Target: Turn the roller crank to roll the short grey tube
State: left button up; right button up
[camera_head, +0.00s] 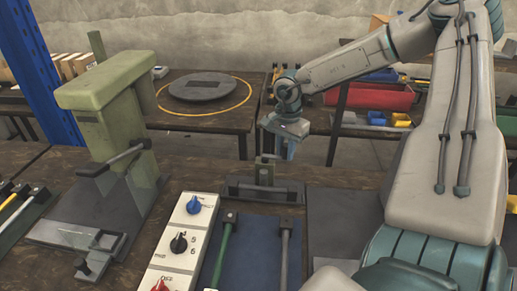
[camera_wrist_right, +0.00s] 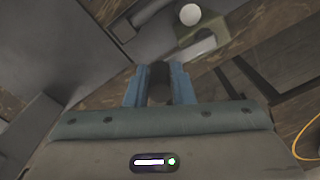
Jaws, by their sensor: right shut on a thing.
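The small roller stand, a green upright block (camera_head: 265,173) on a dark base (camera_head: 262,190), stands near the back edge of the bench in the head view. My right gripper (camera_head: 290,147) is just above and right of it, fingers pointing down. In the right wrist view its blue fingers (camera_wrist_right: 158,90) are closed around a dark round grip, seemingly the roller crank's handle (camera_wrist_right: 158,72). A green bracket with a pale grey cylinder (camera_wrist_right: 201,47) and a white round knob (camera_wrist_right: 190,14) lie beyond the fingers. I cannot tell whether that cylinder is the short grey tube. My left gripper is not in view.
A green press (camera_head: 105,100) stands at the left. A white panel (camera_head: 183,245) with blue, black and red knobs is in front. A green-handled tool (camera_head: 225,245) and a grey one (camera_head: 285,250) lie on a blue mat. Red bins (camera_head: 370,97) stand on the back table.

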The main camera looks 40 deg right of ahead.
jog(key=shift+s+a+f+b, duration=0.1)
jog(key=shift+s+a+b, duration=0.25)
jog(key=shift+a, duration=0.2)
jog(key=shift+s+a+b, duration=0.2)
jog(key=shift+a+b, duration=0.15)
jog(key=shift+a, duration=0.5)
jog(key=shift+c, duration=0.2)
jog(key=shift+a+f+b, duration=0.1)
jog(key=shift+a+b, duration=0.35)
jog(key=shift+b, duration=0.25)
jog(key=shift+w+a+b, duration=0.1)
jog(key=shift+a+b, duration=0.25)
jog(key=shift+a, duration=0.05)
jog(key=shift+a+r, duration=0.2)
jog(key=shift+a, duration=0.3)
jog(key=shift+w+a+b, duration=0.7)
jog(key=shift+a+b, duration=0.1)
jog(key=shift+b, duration=0.2)
jog(key=shift+w+a+r, duration=0.1)
jog(key=shift+w+a, duration=0.25)
jog(key=shift+w+a+b, duration=0.25)
jog(key=shift+w, duration=0.45)
jog(key=shift+w+a+b, duration=0.25)
jog(key=shift+w, duration=0.4)
jog(key=shift+o, duration=0.2)
jog(key=shift+w, duration=1.5)
jog(key=o, duration=1.7)
